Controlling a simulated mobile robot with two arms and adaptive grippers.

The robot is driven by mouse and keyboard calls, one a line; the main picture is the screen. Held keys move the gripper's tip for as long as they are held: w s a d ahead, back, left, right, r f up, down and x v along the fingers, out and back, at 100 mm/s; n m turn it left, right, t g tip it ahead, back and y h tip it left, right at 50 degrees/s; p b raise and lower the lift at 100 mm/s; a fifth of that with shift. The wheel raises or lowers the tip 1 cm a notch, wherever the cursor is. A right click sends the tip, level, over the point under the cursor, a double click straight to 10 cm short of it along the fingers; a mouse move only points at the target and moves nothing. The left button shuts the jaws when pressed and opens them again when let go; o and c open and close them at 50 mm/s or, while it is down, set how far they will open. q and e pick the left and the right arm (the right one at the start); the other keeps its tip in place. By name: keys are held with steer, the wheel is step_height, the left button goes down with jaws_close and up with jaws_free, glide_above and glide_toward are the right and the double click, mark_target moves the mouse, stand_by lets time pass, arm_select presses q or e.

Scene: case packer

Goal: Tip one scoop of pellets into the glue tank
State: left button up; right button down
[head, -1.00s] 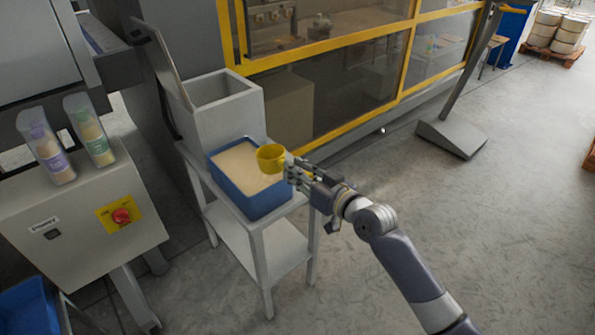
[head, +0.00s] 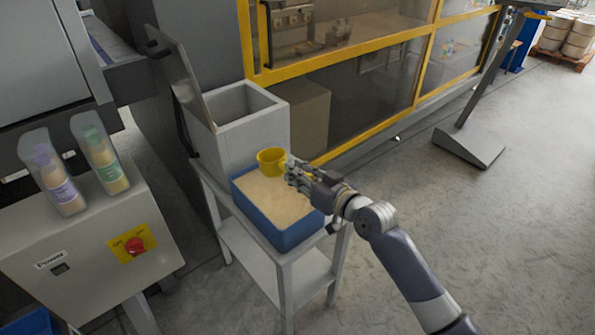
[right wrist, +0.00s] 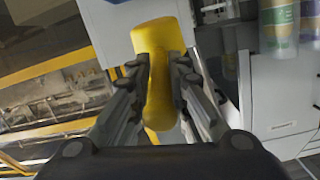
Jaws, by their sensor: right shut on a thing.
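My right gripper (head: 300,174) is shut on a yellow scoop (head: 271,161). In the head view the scoop is over the far side of the blue bin (head: 284,239), which holds pale pellets (head: 270,199). In the right wrist view the yellow scoop (right wrist: 155,75) sits between the two fingers (right wrist: 157,95). I cannot see whether pellets are in the scoop. The grey glue tank (head: 243,128) stands just behind the bin with its top open and its lid (head: 182,75) raised at the left. My left gripper is not in view.
Bin and tank stand on a grey stand (head: 287,283). A cabinet with a red button (head: 134,246) and two clear holders with bottles (head: 104,160) is at left. A yellow-framed machine guard (head: 345,52) rises behind. Open floor (head: 480,240) lies to the right.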

steer(key=shift+w+a+f+g+h+p, duration=0.2)
steer(key=shift+f+g+h+p, duration=0.3)
steer(key=shift+p, duration=0.85)
steer(key=shift+w+a+f+g+h+p, duration=0.1)
steer(key=shift+w+f+g+h+p, duration=0.15)
steer(key=shift+g+p, duration=0.8)
step_height(320, 180, down, 7)
steer(key=b, duration=0.3)
steer(key=shift+r, duration=0.2)
steer(key=shift+f+b, duration=0.5)
step_height(320, 180, up, 9)
steer(key=p, duration=0.8)
steer(key=shift+r, duration=0.1)
